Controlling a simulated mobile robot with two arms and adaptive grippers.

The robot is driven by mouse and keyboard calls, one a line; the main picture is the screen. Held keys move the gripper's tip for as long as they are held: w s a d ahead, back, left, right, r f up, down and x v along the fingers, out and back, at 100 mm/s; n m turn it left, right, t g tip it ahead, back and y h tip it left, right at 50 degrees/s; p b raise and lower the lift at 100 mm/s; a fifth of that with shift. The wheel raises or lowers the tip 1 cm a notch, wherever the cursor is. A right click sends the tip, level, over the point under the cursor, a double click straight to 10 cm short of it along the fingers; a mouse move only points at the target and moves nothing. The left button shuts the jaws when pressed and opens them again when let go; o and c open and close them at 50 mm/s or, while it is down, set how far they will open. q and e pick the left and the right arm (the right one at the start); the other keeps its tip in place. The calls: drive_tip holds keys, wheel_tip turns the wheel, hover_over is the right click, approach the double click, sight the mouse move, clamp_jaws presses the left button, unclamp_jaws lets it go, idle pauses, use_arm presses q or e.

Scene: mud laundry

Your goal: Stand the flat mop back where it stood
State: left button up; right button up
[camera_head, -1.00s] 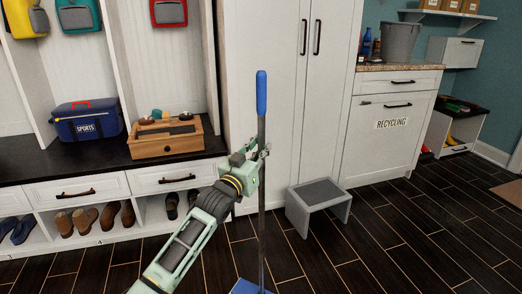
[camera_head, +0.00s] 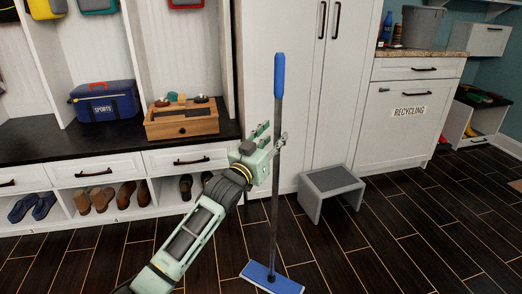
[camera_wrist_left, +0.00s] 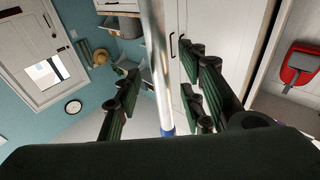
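The flat mop (camera_head: 276,108) stands upright on the dark floor. It has a blue grip at the top of a grey handle and a flat blue head (camera_head: 257,272) at the bottom. It is in front of the tall white cabinet, left of the grey step stool. My left gripper (camera_head: 272,143) is at the upper part of the handle. In the left wrist view the handle (camera_wrist_left: 158,65) runs between the spread fingers (camera_wrist_left: 160,98), with gaps on both sides. My right gripper is in neither view.
The grey step stool (camera_head: 332,183) stands right of the mop. A white bench (camera_head: 115,172) with shoes beneath is at left. The tall white cabinet (camera_head: 285,95) is behind. A red dustpan (camera_wrist_left: 299,64) shows in the wrist view. Open floor lies at front right.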

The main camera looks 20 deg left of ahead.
use_arm(q)
drive_tip(key=v, duration=0.9)
drive_tip(key=shift+s, duration=0.3)
drive_tip(key=shift+a, duration=0.1)
